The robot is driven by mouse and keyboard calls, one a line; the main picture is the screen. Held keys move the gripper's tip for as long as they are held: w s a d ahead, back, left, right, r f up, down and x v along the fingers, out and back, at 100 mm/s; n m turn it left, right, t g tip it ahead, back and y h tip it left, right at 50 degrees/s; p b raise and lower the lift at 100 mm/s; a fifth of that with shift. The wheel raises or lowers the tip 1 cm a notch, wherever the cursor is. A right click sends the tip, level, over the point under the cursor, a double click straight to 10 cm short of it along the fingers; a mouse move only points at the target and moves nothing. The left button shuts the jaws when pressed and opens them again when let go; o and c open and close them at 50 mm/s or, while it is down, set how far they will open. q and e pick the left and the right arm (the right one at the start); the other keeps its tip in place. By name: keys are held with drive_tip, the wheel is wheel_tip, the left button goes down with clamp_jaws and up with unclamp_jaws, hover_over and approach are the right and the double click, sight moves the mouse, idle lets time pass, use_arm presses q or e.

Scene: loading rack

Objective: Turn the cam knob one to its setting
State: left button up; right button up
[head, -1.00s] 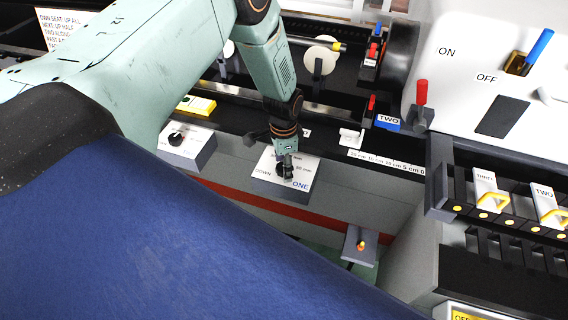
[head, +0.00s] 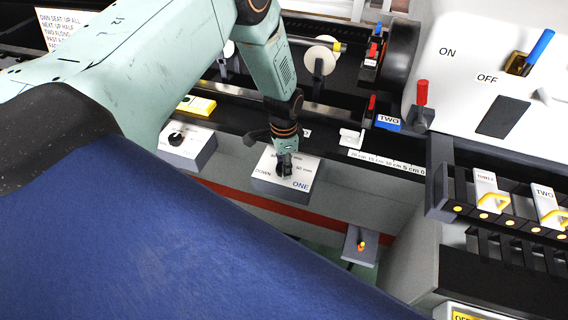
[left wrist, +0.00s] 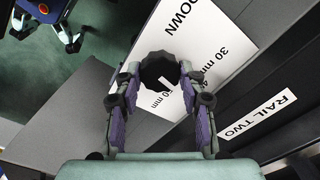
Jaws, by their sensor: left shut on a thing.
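The cam knob one is a black round knob (left wrist: 158,70) on a white-topped grey box (head: 265,185) marked ONE. The plate (left wrist: 205,45) reads DOWN and 30 mm in the left wrist view, with another mm label partly hidden below the knob. A white pointer mark on the knob faces the lower part of the left wrist view. My left gripper (left wrist: 160,78) is shut on the knob, one finger on each side. In the head view my left gripper (head: 285,166) comes down onto the box and hides most of the knob.
A similar box with a black knob (head: 176,139) stands to the left. A white lever block (head: 351,138) and a red-handled lever (head: 421,95) are to the right. A small grey bracket with an orange tip (head: 361,246) lies lower down. The RAIL TWO label (left wrist: 257,116) is beside the box.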

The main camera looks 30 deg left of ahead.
use_arm(q)
drive_tip(key=n, duration=0.4)
drive_tip(key=shift+s+n, duration=0.1)
drive_tip(key=shift+n, duration=0.3)
drive_tip(key=n+p, duration=0.1)
drive_tip(key=n, duration=0.3)
drive_tip(key=shift+f+n, duration=0.1)
drive_tip(key=shift+n, duration=0.3)
drive_tip(key=shift+s, duration=0.1)
drive_tip(key=o, duration=1.1)
drive_tip(key=shift+o, duration=0.2)
wheel_tip(320, 180, up, 12)
